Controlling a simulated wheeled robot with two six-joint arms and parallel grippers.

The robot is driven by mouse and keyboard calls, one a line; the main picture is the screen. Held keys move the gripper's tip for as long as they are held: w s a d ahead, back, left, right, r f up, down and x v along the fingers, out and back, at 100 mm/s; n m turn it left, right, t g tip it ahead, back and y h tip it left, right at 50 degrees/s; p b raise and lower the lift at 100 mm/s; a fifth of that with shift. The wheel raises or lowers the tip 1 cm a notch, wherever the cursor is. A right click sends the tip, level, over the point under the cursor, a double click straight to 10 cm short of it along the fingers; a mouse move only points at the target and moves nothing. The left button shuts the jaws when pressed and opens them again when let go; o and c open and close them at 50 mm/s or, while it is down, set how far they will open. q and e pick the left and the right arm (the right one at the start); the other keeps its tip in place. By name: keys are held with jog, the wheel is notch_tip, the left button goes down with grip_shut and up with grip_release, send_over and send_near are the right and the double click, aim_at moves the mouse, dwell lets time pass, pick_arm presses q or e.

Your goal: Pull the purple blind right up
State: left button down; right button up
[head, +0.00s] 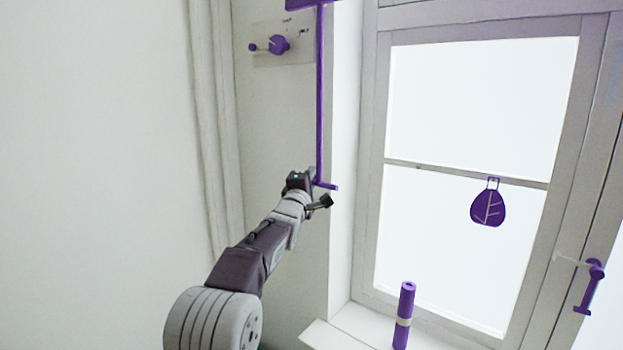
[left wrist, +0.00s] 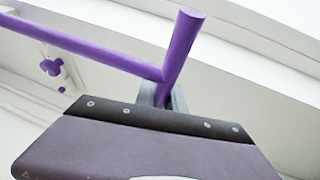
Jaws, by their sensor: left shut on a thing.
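A long purple rod (head: 320,95) hangs down the wall left of the window, from a purple piece (head: 305,4) at the top edge. A short purple crossbar (head: 328,186) is at the rod's lower end. My left gripper (head: 315,192) is at this lower end and shut on the crossbar. In the left wrist view the crossbar (left wrist: 183,45) runs down into my jaws, and the rod (left wrist: 85,42) goes off left. My fingertips are mostly hidden there. No blind cloth can be made out over the window panes. My right gripper is not in view.
The window (head: 475,105) has a purple leaf ornament (head: 488,207) on its middle bar and a purple handle (head: 592,285) at right. A purple roll (head: 404,315) stands on the sill. A wall plate (head: 285,55) with a purple crank is left of the rod.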

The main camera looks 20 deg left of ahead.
pick_arm(q)
jog(key=shift+s+r, duration=0.1)
jog(key=shift+r, duration=0.45)
jog(key=c, duration=1.4)
grip_release()
jog(key=shift+f, duration=0.15)
jog(key=s+f+b, duration=0.1)
jog(key=s+b, duration=0.4)
jog(key=s, duration=0.3)
jog(key=shift+s+d+f+b, duration=0.25)
jog(key=shift+s+f+b, duration=0.1)
jog(key=shift+s+b, duration=0.05)
